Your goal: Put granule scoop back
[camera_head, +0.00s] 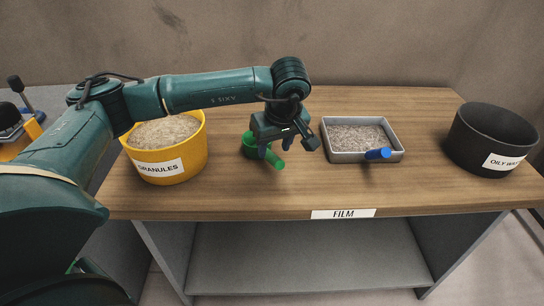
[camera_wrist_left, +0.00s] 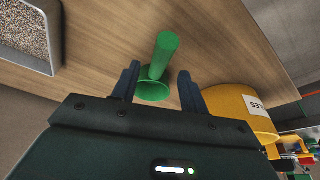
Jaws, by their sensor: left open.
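The green scoop (camera_head: 274,160) is on the wooden table between the yellow granules bucket (camera_head: 189,166) and the grey tray. My left gripper (camera_head: 286,147) is over it, pointing down and partly covering it. In the left wrist view the scoop (camera_wrist_left: 165,52) shows its handle pointing away and its round green part near the gripper. The fingers of my left gripper (camera_wrist_left: 158,75) are open, one on each side of the scoop, with visible gaps. Whether they are level with the scoop is hard to tell. The bucket holds pale granules and bears a GRANULES label.
A black OILY WASTE bucket (camera_head: 470,150) stands at the right. A FILM label (camera_head: 343,214) is on the table's front edge. The front middle of the wooden table (camera_head: 230,200) is clear.

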